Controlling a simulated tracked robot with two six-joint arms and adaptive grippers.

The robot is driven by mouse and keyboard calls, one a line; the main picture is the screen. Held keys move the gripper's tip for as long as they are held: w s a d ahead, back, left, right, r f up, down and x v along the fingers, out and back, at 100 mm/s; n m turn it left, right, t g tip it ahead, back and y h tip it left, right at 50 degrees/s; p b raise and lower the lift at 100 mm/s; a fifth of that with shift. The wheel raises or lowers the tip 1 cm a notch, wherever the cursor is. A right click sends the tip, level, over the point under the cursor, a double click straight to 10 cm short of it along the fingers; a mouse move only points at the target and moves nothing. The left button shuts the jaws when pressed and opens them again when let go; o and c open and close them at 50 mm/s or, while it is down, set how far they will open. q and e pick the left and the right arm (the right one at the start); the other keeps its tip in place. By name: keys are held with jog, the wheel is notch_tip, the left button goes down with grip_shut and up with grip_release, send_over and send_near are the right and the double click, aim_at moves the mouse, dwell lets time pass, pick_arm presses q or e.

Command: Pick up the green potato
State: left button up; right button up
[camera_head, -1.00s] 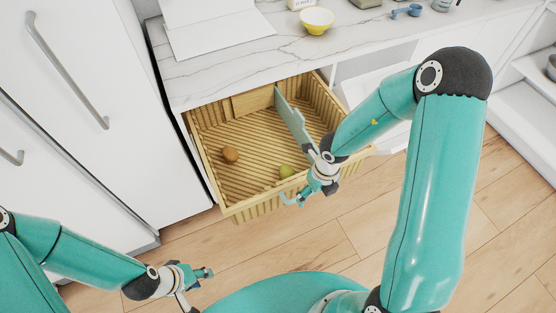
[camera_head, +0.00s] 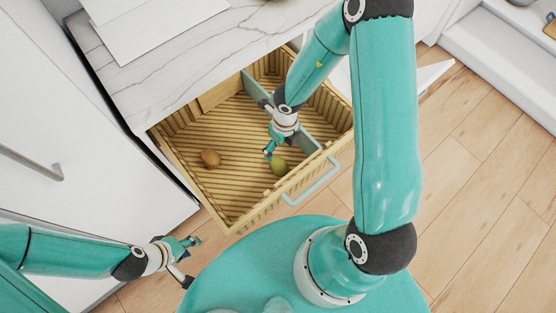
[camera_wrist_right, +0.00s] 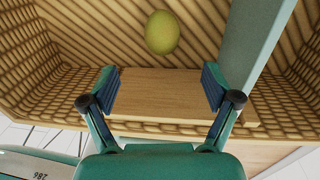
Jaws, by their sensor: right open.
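The green potato (camera_head: 279,167) lies on the ribbed floor of the open wooden drawer (camera_head: 252,214), near its front and beside the divider. It also shows at the top of the right wrist view (camera_wrist_right: 162,32). My right gripper (camera_head: 269,151) is over the drawer, close to the potato. In the wrist view its two fingers (camera_wrist_right: 160,88) are apart with nothing between them, and the potato is beyond the tips. My left gripper (camera_head: 189,261) is outside the drawer, at lower left, with its fingers apart and empty.
A brown potato (camera_head: 211,158) lies to the left in the same drawer. A grey-green divider (camera_head: 309,140) runs along the drawer's right side. The drawer has a pale teal front handle (camera_head: 318,184). A marble counter (camera_head: 175,65) stands behind, with white cabinet fronts at left.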

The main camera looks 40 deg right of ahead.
aim_at(278, 162)
jog(key=f+b, duration=0.1)
jog(key=f, duration=0.1)
jog(key=f+b, duration=0.1)
jog(key=f, duration=0.1)
jog(key=a+f+b, duration=0.1)
jog(key=f, duration=0.2)
jog(key=shift+w+f+b, duration=0.15)
jog(key=shift+f+b, duration=1.15)
jog(key=shift+f, duration=1.3)
jog(key=c, duration=1.4)
jog(key=shift+r, duration=0.15)
